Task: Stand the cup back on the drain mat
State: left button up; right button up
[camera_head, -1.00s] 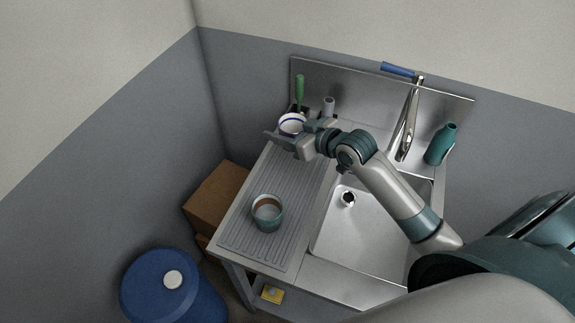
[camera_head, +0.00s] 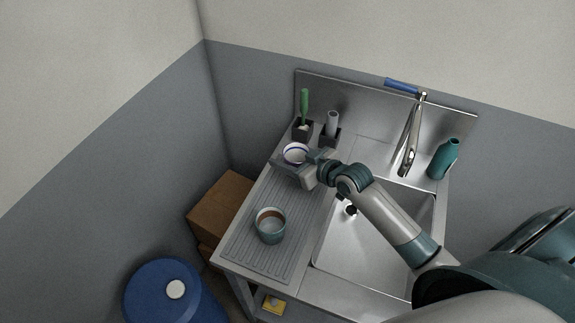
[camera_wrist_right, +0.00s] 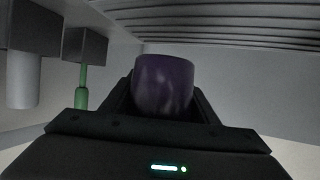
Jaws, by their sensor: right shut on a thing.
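The cup (camera_head: 296,153), pale inside with a blue-purple rim, sits upright with its opening facing up in the head view. My right gripper (camera_head: 292,163) is shut on it at the far end of the drain mat. In the right wrist view the cup (camera_wrist_right: 164,86) looks dark purple between my fingers. The drain mat (camera_head: 297,215) is grey and ribbed; its ribs also cross the top of the wrist view (camera_wrist_right: 230,18). I cannot tell whether the cup's base touches it. My left gripper is not in view.
A teal bowl-like cup (camera_head: 271,232) with a brown inside stands on the mat's near part. Dark holders with a green-handled brush (camera_head: 304,103) and a grey cylinder (camera_head: 333,123) stand behind. The sink basin (camera_head: 365,240), faucet (camera_head: 410,140) and teal bottle (camera_head: 443,160) are to the right.

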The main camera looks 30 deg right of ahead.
notch_tip(320, 180, down, 3)
jog(key=shift+r+p, duration=0.1)
jog(key=shift+p, duration=0.25)
jog(key=shift+f, duration=0.6)
jog(key=shift+f, duration=0.1)
jog(key=o, duration=1.3)
jog(key=shift+s, duration=0.1)
jog(key=b+v, duration=0.2)
jog(key=v, duration=0.8)
jog(key=shift+s+d, duration=0.1)
jog(key=shift+s, duration=0.1)
jog(key=shift+s+d+r+b, duration=0.25)
jog(key=shift+s+r+b, duration=0.15)
jog(key=shift+s+r, duration=0.15)
jog(key=shift+r, duration=0.1)
